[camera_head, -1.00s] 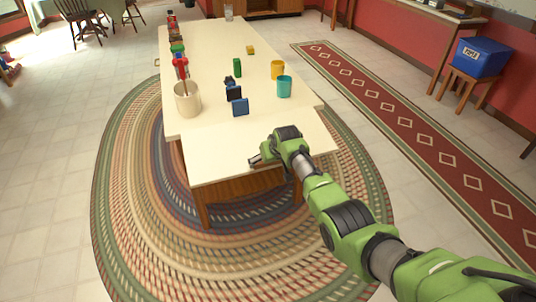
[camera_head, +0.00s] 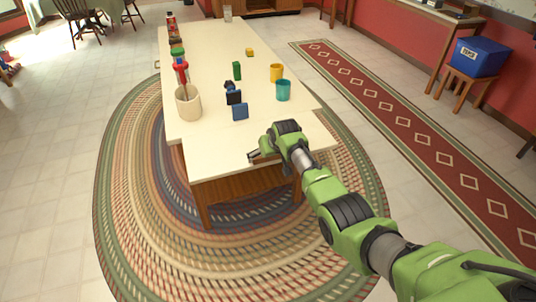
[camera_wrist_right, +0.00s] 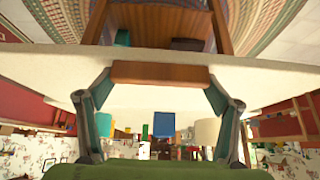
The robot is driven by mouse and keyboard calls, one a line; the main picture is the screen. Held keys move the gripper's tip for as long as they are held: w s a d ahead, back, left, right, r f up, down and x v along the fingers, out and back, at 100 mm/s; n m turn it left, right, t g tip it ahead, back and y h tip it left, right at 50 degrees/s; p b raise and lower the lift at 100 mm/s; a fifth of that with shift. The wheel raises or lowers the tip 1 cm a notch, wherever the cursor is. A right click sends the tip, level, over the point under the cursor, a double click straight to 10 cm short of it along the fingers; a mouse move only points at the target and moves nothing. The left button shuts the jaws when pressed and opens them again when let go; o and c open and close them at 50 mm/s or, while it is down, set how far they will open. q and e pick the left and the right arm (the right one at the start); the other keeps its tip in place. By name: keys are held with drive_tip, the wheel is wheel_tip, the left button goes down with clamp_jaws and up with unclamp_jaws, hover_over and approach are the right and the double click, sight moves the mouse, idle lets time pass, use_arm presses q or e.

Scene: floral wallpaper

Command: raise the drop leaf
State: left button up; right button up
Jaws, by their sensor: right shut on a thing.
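The drop leaf (camera_head: 215,160) is the cream panel at the near end of the long cream-topped table (camera_head: 207,60). It looks nearly level with the top; I cannot tell whether it is fully flush. My right gripper (camera_head: 256,156) is at the leaf's near edge, in from the right. In the right wrist view my right gripper (camera_wrist_right: 160,90) has its fingers either side of a brown wooden piece (camera_wrist_right: 160,73) at the leaf's pale edge and is shut on it. Whether that piece is a handle is unclear. My left gripper is not in view.
On the table stand a cream crock (camera_head: 188,103), a teal cup (camera_head: 283,90), a yellow cup (camera_head: 277,72) and several blue blocks, one (camera_head: 240,112) near the leaf. A braided rug (camera_head: 135,180) lies beneath. A blue bin (camera_head: 479,56) sits on a stool at the right.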

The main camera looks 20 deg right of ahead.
drive_tip(key=shift+w+d+r, duration=0.1)
drive_tip(key=shift+w+r, duration=0.45)
drive_tip(key=shift+r, duration=0.3)
drive_tip(key=o, duration=1.6)
drive_tip(key=shift+c, duration=0.2)
drive_tip(key=shift+o, duration=0.3)
drive_tip(key=shift+s+f, duration=0.1)
drive_tip(key=shift+s, duration=0.05)
drive_tip(key=shift+f, duration=0.15)
drive_tip(key=shift+s, duration=0.15)
drive_tip(key=v, duration=1.2)
